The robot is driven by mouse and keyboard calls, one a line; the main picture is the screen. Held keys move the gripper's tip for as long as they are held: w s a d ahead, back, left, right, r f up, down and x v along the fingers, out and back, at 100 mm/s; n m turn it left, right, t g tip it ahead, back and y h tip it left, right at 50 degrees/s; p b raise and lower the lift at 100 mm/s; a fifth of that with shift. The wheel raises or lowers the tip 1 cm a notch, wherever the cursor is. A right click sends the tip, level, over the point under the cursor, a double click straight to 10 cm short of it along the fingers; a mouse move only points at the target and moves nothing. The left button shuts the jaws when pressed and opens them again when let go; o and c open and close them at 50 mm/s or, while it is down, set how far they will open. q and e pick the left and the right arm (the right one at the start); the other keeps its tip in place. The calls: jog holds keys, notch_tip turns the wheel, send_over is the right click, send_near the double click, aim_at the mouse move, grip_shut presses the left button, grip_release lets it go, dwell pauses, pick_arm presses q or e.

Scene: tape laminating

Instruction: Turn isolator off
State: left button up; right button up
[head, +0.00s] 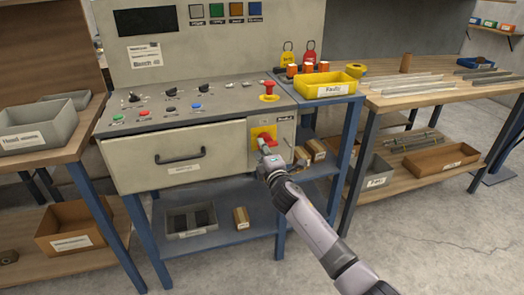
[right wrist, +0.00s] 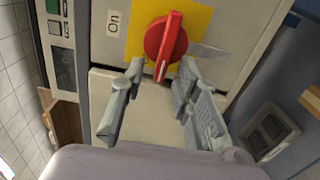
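The isolator is a red rotary knob (right wrist: 166,43) on a yellow plate (right wrist: 200,18), on the front of the machine cabinet. An "On" label (right wrist: 114,21) is beside the plate in the right wrist view. In the head view the red knob (head: 266,139) shows just above my right gripper (head: 268,155). In the right wrist view my right gripper (right wrist: 160,90) is open, its two fingers apart below the knob's lower end. Whether a fingertip touches the knob, I cannot tell. My left gripper is not in view.
A control panel (head: 215,98) with buttons and a red emergency stop (head: 269,87) lies above. A drawer (head: 180,158) with a black handle is left of the isolator. A yellow bin (head: 328,85) stands on the right. The floor (head: 430,225) at right is clear.

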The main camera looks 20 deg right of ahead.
jog(key=s, duration=1.2)
jog(key=shift+d, duration=0.2)
